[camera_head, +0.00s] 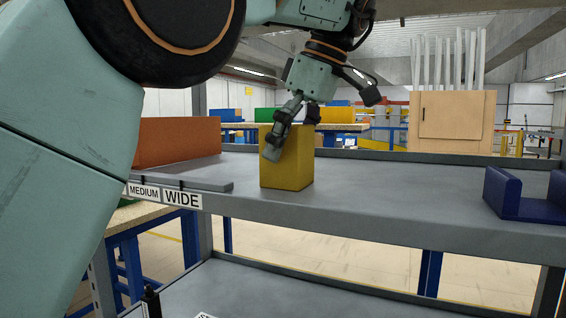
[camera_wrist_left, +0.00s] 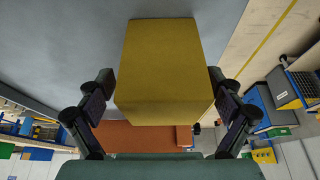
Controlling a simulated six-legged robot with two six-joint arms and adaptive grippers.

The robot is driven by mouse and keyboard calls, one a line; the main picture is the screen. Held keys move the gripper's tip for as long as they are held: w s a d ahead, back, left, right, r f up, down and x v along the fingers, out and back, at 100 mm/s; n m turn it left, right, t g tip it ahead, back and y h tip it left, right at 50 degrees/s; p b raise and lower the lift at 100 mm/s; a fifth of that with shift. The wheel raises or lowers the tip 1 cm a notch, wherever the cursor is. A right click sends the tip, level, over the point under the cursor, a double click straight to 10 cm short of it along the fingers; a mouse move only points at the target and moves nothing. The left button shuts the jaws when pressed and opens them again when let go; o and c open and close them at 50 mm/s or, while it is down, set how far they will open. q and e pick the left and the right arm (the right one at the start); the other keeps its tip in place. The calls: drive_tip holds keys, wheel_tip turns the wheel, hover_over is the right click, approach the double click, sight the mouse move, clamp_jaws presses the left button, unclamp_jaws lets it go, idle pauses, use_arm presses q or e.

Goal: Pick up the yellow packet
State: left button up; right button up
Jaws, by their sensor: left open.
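The yellow packet (camera_head: 288,165) is an upright yellow box standing on the grey shelf (camera_head: 380,195) in the head view. My left gripper (camera_head: 292,128) comes down over its top from above, with one finger in front of the packet's near face. In the left wrist view the packet (camera_wrist_left: 165,60) fills the middle, between the two spread fingers of the left gripper (camera_wrist_left: 165,98). The fingers are open, one on each side of it. I cannot tell whether either finger touches it. My right gripper is not in view.
An orange-red box (camera_head: 178,142) stands left of the packet on the shelf. A blue holder (camera_head: 525,195) sits at the shelf's right end. A grey bar (camera_head: 180,183) and labels "MEDIUM" and "WIDE" mark the front edge. The shelf between packet and holder is clear.

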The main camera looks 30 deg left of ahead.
use_arm(q)
drive_tip(key=shift+s+d+r, duration=0.1)
drive_tip(key=shift+s+r, duration=0.1)
drive_tip(key=shift+s, duration=0.1)
drive_tip(key=shift+w+a+f, duration=0.15)
drive_tip(key=shift+a, duration=0.15)
drive_tip(key=shift+c, duration=1.2)
drive_tip(key=shift+w, duration=0.1)
drive_tip(key=shift+c, duration=0.6)
drive_tip(key=shift+d, duration=0.3)
drive_tip(key=c, duration=0.3)
drive_tip(key=shift+c, duration=0.9)
drive_tip(key=shift+a, duration=0.2)
drive_tip(key=c, duration=0.3)
drive_tip(key=shift+d, duration=0.15)
drive_tip(key=shift+c, duration=0.8)
